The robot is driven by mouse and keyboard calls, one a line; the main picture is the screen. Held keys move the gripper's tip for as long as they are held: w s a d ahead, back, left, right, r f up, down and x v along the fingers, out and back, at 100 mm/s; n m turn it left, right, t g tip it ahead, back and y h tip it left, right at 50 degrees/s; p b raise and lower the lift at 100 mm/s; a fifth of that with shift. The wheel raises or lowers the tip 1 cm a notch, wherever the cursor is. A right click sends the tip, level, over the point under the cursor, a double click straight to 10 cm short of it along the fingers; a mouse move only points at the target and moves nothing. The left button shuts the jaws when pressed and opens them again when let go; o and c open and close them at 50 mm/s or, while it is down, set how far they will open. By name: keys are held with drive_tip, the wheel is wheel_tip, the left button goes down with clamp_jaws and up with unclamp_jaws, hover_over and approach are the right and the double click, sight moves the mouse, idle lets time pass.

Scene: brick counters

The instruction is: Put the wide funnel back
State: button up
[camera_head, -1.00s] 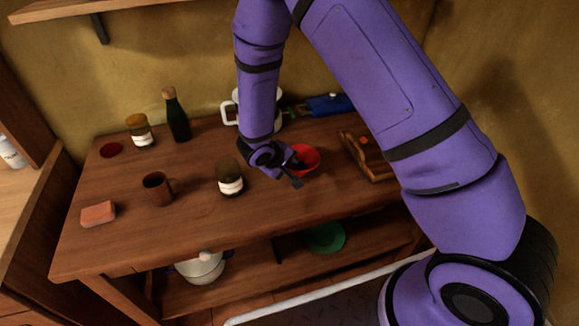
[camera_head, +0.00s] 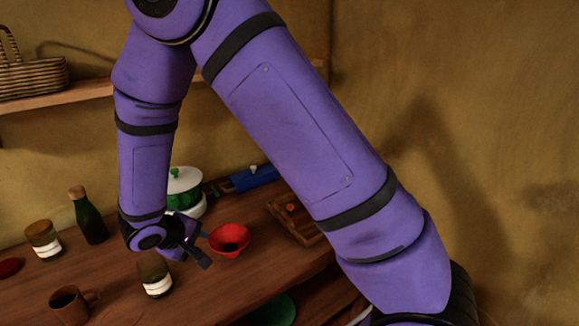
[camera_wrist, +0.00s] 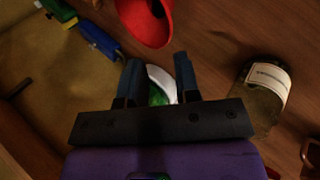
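The red funnel (camera_head: 230,240) stands on the wooden counter, its wide mouth facing up and its inside dark. It also shows at the top of the wrist view (camera_wrist: 147,22), partly cut off by the frame edge. My gripper (camera_head: 203,248) is just left of the funnel in the head view, above the counter. In the wrist view its two dark blue fingers (camera_wrist: 159,78) are apart with nothing held between them. The funnel lies beyond the fingertips, and a green and white shape shows behind the gap.
A labelled jar (camera_head: 155,276) stands close to my gripper. A mug (camera_head: 70,304), a bottle (camera_head: 88,218), another jar (camera_head: 43,240) and a dark red disc (camera_head: 9,268) are further left. Behind are a white-and-green pot (camera_head: 183,182) and a blue object (camera_head: 252,178); a wooden tray (camera_head: 278,208) is right.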

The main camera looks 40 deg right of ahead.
drive_tip(key=s+d+r+m+y, duration=0.1)
drive_tip(key=s+d+r, duration=0.25)
drive_tip(key=r, duration=0.35)
drive_tip(key=s+d+r+m+g, duration=0.1)
drive_tip(key=s+d+r, duration=0.1)
drive_tip(key=d+r, duration=0.35)
drive_tip(key=s+d+r+m+y, duration=0.1)
drive_tip(key=s+d+r+m, duration=0.15)
drive_tip(key=r, duration=0.55)
drive_tip(key=s+d+r+t+y, duration=0.1)
drive_tip(key=s+d+r+y, duration=0.1)
drive_tip(key=s+r, duration=0.3)
drive_tip(key=s+d+r+t+y, duration=0.1)
drive_tip(key=s+r, duration=0.4)
drive_tip(key=s, duration=0.7)
drive_tip(key=shift+s+d+r+m+t+y, duration=0.25)
drive_tip(key=shift+s+d+m+t+y, duration=0.1)
drive_tip(key=shift+d+y, duration=0.7)
drive_tip(key=shift+d, duration=0.15)
